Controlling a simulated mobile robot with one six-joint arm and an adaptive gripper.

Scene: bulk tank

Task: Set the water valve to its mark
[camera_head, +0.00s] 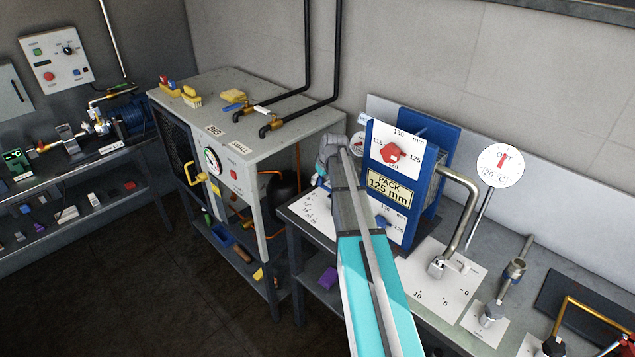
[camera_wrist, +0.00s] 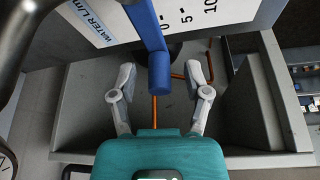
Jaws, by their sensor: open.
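The water valve's blue lever (camera_wrist: 150,25) shows in the wrist view, ending in a round blue knob (camera_wrist: 160,76). A white scale plate (camera_wrist: 188,32) beside it reads WATER L/min with 0, 5 and 10. My gripper (camera_wrist: 160,72) is open, with one finger on each side of the knob and a visible gap at both sides. The lever's pivot end and any set mark are out of sight. In the head view my arm reaches over the bench and mostly hides the gripper; a white scale plate (camera_head: 312,213) lies below it.
A blue plate pack (camera_head: 428,160) with a red knob (camera_head: 394,152) stands right of my arm. A bent metal pipe (camera_head: 466,190) and a dial thermometer (camera_head: 500,165) are further right. A grey chiller cabinet (camera_head: 245,110) stands left. The floor in front is clear.

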